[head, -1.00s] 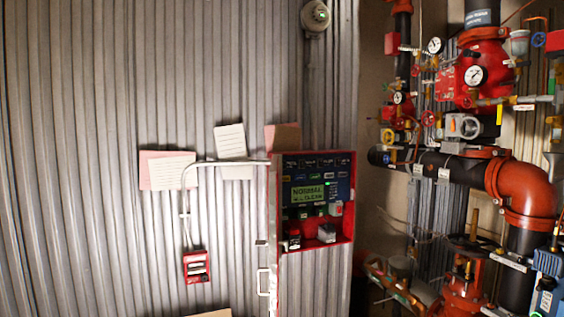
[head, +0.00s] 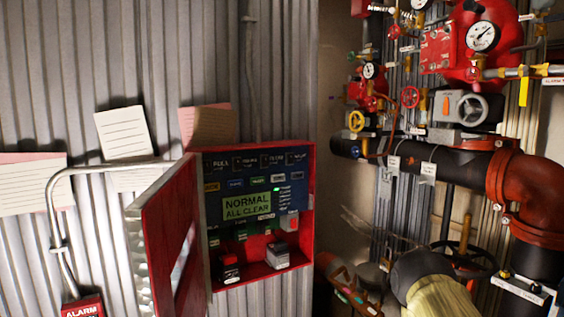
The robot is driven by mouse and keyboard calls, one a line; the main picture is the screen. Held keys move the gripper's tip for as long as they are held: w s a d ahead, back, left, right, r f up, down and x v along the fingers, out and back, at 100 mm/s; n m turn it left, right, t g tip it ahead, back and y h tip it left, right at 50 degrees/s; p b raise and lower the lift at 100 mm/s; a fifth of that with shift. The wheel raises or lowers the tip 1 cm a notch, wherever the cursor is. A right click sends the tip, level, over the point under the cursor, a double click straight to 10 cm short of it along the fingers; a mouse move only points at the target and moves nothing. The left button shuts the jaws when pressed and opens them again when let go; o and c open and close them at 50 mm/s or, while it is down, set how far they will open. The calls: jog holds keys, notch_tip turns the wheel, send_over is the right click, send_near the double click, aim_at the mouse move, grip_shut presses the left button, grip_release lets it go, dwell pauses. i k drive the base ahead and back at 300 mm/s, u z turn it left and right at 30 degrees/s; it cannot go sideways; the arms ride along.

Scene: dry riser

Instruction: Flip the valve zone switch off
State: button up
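A red control panel box (head: 309,232) is fixed to the corrugated wall, left of centre. Its red door (head: 160,250) stands open to the left. Inside, a green display (head: 246,206) reads NORMAL ALL CLEAR. Several small labelled controls sit in rows on the blue face. A black-and-red switch block (head: 229,270), a grey switch block (head: 277,257) and a smaller grey-and-red block (head: 289,222) stand out low in the box. The labels are too small to tell which is the valve zone switch, or its position.
Red and black pipes (head: 450,165) with gauges and valve wheels crowd the right side. A red alarm box (head: 83,306) and a bent grey conduit (head: 95,169) are left of the door. Paper notes (head: 123,134) hang on the wall.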

aim_at(290, 157)
jog(key=k, duration=0.5)
jog(key=z, duration=1.75)
jog(key=i, duration=0.9)
jog(key=u, duration=2.7)
